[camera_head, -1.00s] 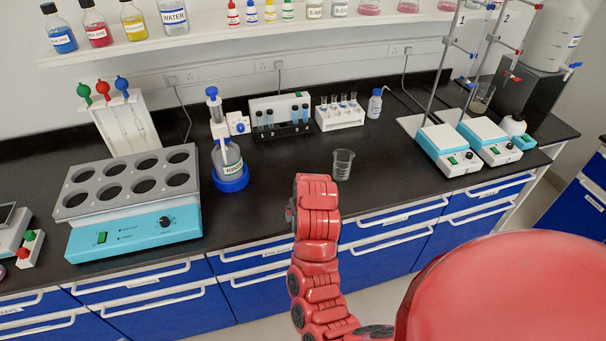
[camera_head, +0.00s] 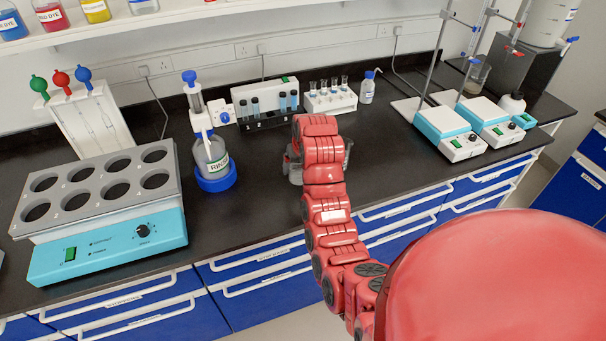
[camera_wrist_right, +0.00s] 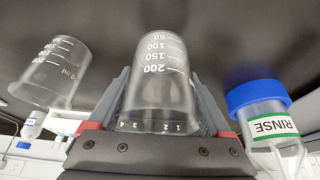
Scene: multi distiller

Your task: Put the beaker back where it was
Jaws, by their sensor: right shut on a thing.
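In the right wrist view, which appears upside down, a clear beaker (camera_wrist_right: 158,75) with white marks sits between the two grey fingers of my right gripper (camera_wrist_right: 160,90), which is shut on it. Its rim is on the palm side. A second clear beaker (camera_wrist_right: 50,72) stands apart on the left of that view. In the head view my right gripper (camera_head: 320,155) is over the bench, right of the rinse bottle (camera_head: 211,158); the red wrist hides most of what is held. Whether the held beaker touches the bench cannot be told. My left gripper is not in view.
The rinse bottle in its blue base is close by (camera_wrist_right: 265,115). Behind stand a dark tube rack (camera_head: 268,118) and a white tube rack (camera_head: 331,101). A block with round wells (camera_head: 105,190) is left; hotplates (camera_head: 448,133) are right. Black bench (camera_head: 400,160) is clear between.

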